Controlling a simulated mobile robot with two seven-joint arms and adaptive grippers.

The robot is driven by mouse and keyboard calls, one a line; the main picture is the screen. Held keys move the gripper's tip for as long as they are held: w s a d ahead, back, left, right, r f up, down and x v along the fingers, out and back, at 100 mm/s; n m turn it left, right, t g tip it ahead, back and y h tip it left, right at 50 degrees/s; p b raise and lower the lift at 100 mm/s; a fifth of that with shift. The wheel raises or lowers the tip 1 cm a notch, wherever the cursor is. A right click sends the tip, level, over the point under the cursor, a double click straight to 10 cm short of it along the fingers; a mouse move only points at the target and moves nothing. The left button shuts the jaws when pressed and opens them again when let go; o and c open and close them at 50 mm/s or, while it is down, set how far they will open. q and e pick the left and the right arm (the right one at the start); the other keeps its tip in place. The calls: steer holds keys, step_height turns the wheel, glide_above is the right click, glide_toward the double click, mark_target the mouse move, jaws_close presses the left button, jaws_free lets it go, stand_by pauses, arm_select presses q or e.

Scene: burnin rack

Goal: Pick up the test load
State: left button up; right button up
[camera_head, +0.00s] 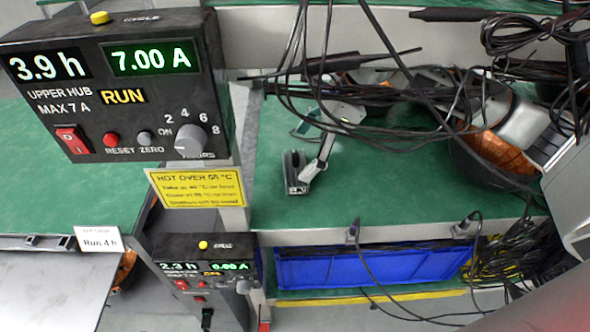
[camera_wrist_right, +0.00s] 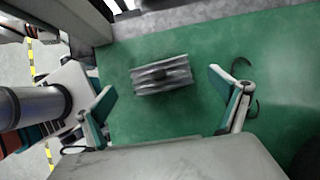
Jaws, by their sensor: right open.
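The test load, seen as a grey finned block (camera_wrist_right: 162,75), lies on the green shelf mat in the right wrist view. In the head view it looks like a small dark block (camera_head: 295,174) on the middle shelf. My right gripper (camera_wrist_right: 163,86) is open and empty, its two fingers spread to either side of the block in the wrist view. In the head view the gripper (camera_head: 309,151) is close beside the block, partly behind hanging cables. I cannot tell its exact height above the mat. My left gripper is not in view.
Black cables (camera_head: 400,85) hang across the arm. The upper hub box (camera_head: 120,90) reads 3.9 h, 7.00 A, RUN; a yellow hot-over sign (camera_head: 196,188) is below it. A lower box (camera_head: 205,280) reads 0.00 A. A blue bin (camera_head: 365,265) sits under the shelf. Green mat (camera_head: 400,205) is clear in front.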

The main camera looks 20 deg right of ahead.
mark_target(296, 160)
steer(key=x, duration=0.3)
steer(key=shift+a+f, duration=0.25)
steer(key=c, duration=1.4)
steer(key=shift+r, duration=0.1)
